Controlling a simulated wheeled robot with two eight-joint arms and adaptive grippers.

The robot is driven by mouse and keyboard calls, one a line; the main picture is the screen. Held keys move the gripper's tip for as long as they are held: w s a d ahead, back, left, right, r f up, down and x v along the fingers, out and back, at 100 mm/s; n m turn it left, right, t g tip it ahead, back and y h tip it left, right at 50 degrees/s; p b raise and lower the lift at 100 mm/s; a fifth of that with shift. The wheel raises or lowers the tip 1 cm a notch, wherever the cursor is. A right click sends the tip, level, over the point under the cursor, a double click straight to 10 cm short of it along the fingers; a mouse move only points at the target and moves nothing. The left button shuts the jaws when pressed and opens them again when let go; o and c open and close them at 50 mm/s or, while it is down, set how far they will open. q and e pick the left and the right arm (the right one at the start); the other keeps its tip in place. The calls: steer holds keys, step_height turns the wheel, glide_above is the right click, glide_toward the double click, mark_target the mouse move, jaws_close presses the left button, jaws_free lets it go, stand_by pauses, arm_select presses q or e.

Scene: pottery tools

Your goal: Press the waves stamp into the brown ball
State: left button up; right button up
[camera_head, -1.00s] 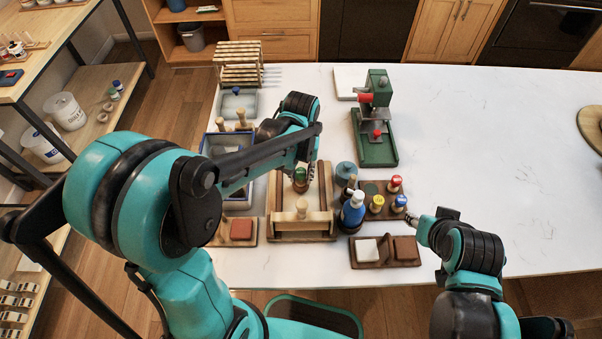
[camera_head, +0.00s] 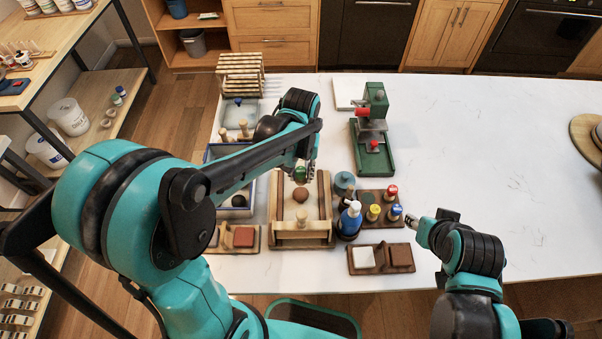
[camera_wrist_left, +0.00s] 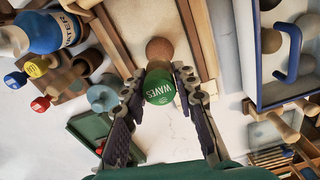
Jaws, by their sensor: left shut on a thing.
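The waves stamp (camera_head: 301,173) has a green cap, lettered WAVES in the left wrist view (camera_wrist_left: 159,88). My left gripper (camera_head: 306,171) is shut on it; its two fingers also show either side of the cap in the wrist view (camera_wrist_left: 158,80). The brown ball (camera_head: 300,194) sits on the light board of a wooden tray (camera_head: 273,213). In the wrist view the ball (camera_wrist_left: 159,48) shows just beyond the stamp, partly overlapped by it. The stamp's lower face is hidden. My right gripper (camera_head: 421,228) is at the table's right front, away from the tray, its fingers unclear.
Blue-rimmed trays lie left. Clay block holders (camera_head: 381,270) stand at the front.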

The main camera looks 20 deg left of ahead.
mark_target(301, 182)
stand_by(0.6)
arm_select(q)
steer(key=shift+f+b, duration=2)
steer(key=shift+f, duration=0.3)
steer(key=shift+f+b, duration=0.5)
steer(key=shift+f, duration=0.1)
steer(key=shift+r, duration=0.1)
steer(key=shift+r+p, duration=2.4)
steer(key=shift+r, duration=0.55)
steer(key=shift+f, duration=0.1)
steer(key=shift+f+b, duration=2)
steer(key=shift+f, duration=0.4)
